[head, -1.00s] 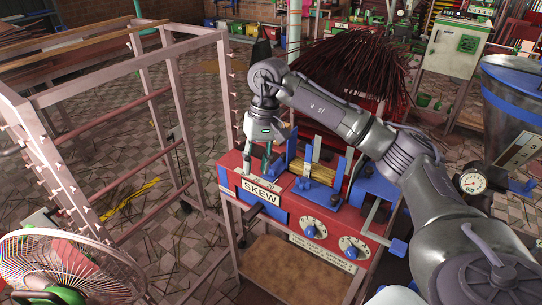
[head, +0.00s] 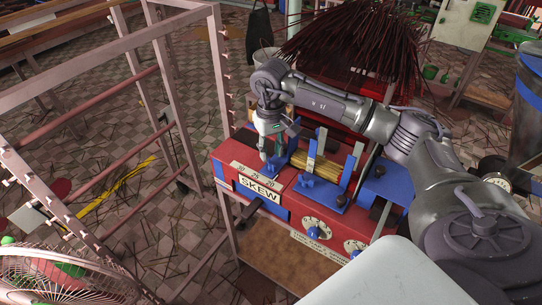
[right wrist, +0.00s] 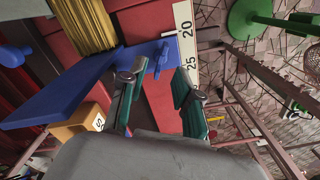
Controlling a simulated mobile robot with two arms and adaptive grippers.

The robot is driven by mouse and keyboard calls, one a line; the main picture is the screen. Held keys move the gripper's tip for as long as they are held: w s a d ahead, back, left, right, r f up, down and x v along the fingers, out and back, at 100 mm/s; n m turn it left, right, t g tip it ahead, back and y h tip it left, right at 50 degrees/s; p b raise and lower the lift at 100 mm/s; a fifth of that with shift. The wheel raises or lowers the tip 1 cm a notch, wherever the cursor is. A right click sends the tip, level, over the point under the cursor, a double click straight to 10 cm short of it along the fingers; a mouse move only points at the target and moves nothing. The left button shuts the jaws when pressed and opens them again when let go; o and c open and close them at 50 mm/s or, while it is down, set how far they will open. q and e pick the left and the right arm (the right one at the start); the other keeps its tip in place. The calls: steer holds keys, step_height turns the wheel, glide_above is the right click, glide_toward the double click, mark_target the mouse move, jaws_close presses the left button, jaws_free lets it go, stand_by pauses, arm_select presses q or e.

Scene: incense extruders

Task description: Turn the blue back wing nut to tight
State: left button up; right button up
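The red and blue machine with the SKEW label (head: 260,189) stands in the middle of the head view. My right gripper (head: 272,150) points down at its back left part, beside the bundle of sticks. In the right wrist view the two green-padded fingers (right wrist: 156,88) are apart. A blue wing nut (right wrist: 161,61) shows beyond the fingertips, in line with the gap between them, beside the scale marked 20 and 25 (right wrist: 189,52). I see no clear contact. In the head view this nut (head: 277,163) is partly hidden by the fingers. Another blue knob (head: 342,201) sits nearer the front.
Blue upright plates (head: 318,143) and the bundle of sticks (right wrist: 85,24) stand close beside the gripper. Two dials (head: 315,232) are on the machine's front. A metal rack (head: 222,85) stands to the left and a fan (head: 45,270) at lower left.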

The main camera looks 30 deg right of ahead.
mark_target(271, 161)
step_height(271, 161, down, 2)
steer(key=shift+f, duration=0.75)
arm_select(q)
steer(key=shift+w+d+r, duration=0.3)
steer(key=shift+w+d, duration=0.15)
steer(key=shift+w, duration=0.2)
arm_select(e)
jaws_close()
